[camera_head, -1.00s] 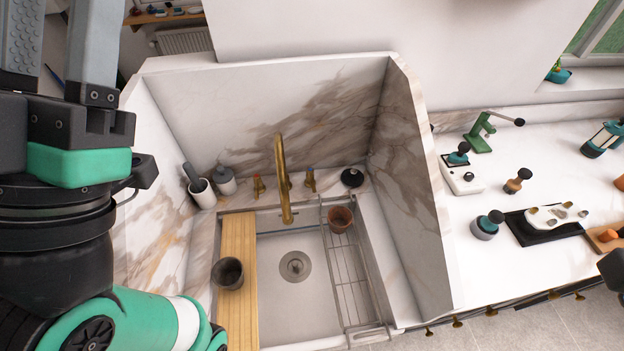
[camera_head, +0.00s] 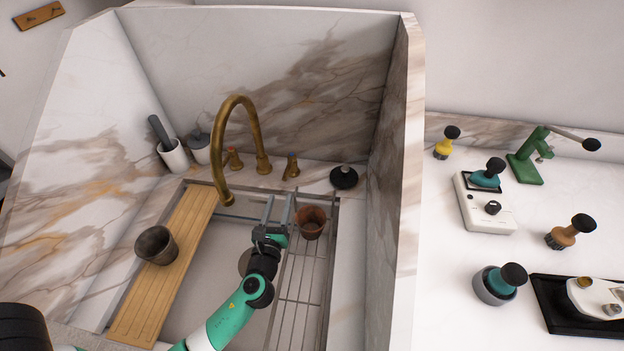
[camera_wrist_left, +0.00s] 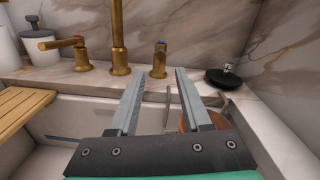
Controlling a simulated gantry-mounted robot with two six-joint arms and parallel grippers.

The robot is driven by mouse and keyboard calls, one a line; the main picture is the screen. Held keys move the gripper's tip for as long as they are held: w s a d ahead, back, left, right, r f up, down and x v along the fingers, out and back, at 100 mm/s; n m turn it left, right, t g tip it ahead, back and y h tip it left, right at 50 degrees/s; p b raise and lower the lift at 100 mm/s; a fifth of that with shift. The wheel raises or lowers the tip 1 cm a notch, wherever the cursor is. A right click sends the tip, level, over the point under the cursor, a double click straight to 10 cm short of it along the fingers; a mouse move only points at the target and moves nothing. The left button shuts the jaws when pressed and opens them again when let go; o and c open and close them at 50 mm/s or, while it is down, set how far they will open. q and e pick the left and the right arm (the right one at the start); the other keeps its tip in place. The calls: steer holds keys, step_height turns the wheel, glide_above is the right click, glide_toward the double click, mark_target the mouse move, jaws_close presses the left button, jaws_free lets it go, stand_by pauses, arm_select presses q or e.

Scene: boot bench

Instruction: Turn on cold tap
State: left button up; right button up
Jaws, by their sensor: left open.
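The cold tap is the brass handle with a blue mark on top (camera_head: 291,167), right of the spout on the sink's back ledge. It also shows upright in the left wrist view (camera_wrist_left: 159,60), between my fingertips in the picture but beyond them. My left gripper (camera_head: 279,201) is open and empty over the sink, in front of the cold tap and apart from it. The brass spout (camera_head: 262,140) arches up left of the cold tap. The other handle, with a reddish mark (camera_wrist_left: 75,42), stands left of the spout. My right gripper is out of view.
A terracotta pot (camera_head: 311,223) stands on the wire rack (camera_head: 300,275), close right of my left gripper. A black stopper (camera_head: 344,177) sits right of the cold tap. A dark pot (camera_head: 156,245) stands on the wooden board (camera_head: 188,228). Marble walls enclose the sink.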

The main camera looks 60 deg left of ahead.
mark_target(289, 162)
arm_select(q)
steer(key=x, duration=1.2)
steer(key=shift+r+b, duration=0.3)
steer(key=shift+b, duration=0.1)
jaws_close()
stand_by(0.7)
